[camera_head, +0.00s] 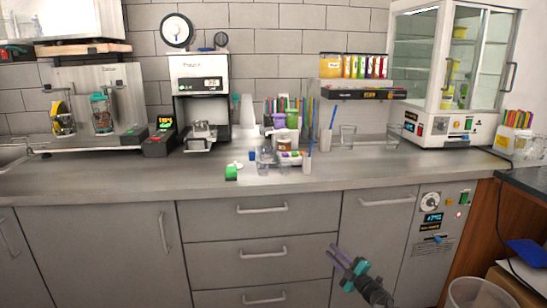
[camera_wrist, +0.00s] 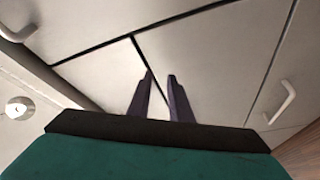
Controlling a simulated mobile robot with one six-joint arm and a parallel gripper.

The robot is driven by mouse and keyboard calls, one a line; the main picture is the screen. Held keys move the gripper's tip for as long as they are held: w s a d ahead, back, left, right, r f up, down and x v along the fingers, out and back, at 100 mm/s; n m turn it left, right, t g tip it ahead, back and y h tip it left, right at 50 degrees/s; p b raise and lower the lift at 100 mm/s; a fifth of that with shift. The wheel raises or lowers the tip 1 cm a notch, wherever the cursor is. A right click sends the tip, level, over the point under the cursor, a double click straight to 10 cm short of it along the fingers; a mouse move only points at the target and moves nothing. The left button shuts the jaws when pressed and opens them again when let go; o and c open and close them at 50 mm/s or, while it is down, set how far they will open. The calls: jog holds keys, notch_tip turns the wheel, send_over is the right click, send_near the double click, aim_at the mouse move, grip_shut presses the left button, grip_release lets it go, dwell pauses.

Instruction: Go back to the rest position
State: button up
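My gripper (camera_head: 340,258) hangs in front of the grey drawers and cabinet doors, below the counter edge, at the lower right of the head view. Its two dark purple fingers also show in the wrist view (camera_wrist: 159,98). The fingers are apart with a gap between them, and nothing is held. The cup sealer (camera_head: 201,92), a white and black machine, stands on the counter at the back, left of the middle. My gripper is well away from it.
The grey counter (camera_head: 100,180) holds clustered cups and containers (camera_head: 284,140) near the middle. A glass-doored cabinet (camera_head: 450,75) stands at the right. Drawer handles (camera_head: 262,208) stick out below. A clear bin (camera_head: 478,292) is at the lower right. The counter's left front is clear.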

jog(key=s+a+f+m+g+h+p, duration=0.1)
jog(key=s+a+f+m+h+p, duration=0.1)
jog(key=s+f+m+h, duration=0.35)
jog(key=s+a+f+m+g+h+p, duration=0.1)
jog(key=s+a+f+m+h+p, duration=0.15)
jog(key=f, duration=0.55)
jog(key=s+d+f+m+g+h+p, duration=0.1)
jog(key=s+f+m+g+h+p, duration=0.35)
jog(key=s+f, duration=1)
jog(key=s+f+m+g+y, duration=0.3)
jog(key=s+g, duration=0.6)
jog(key=s, duration=1.2)
jog(key=s+a+r+m+g, duration=0.1)
jog(key=s+g, duration=0.2)
jog(key=s, duration=0.4)
jog(key=s+a+r+m+g, duration=0.2)
jog(key=s+g, duration=0.1)
jog(key=s, duration=0.5)
jog(key=shift+a+r+g+b, duration=0.15)
jog(key=shift+r+g+b, duration=0.05)
jog(key=shift+g+b, duration=0.2)
jog(key=shift+s, duration=0.1)
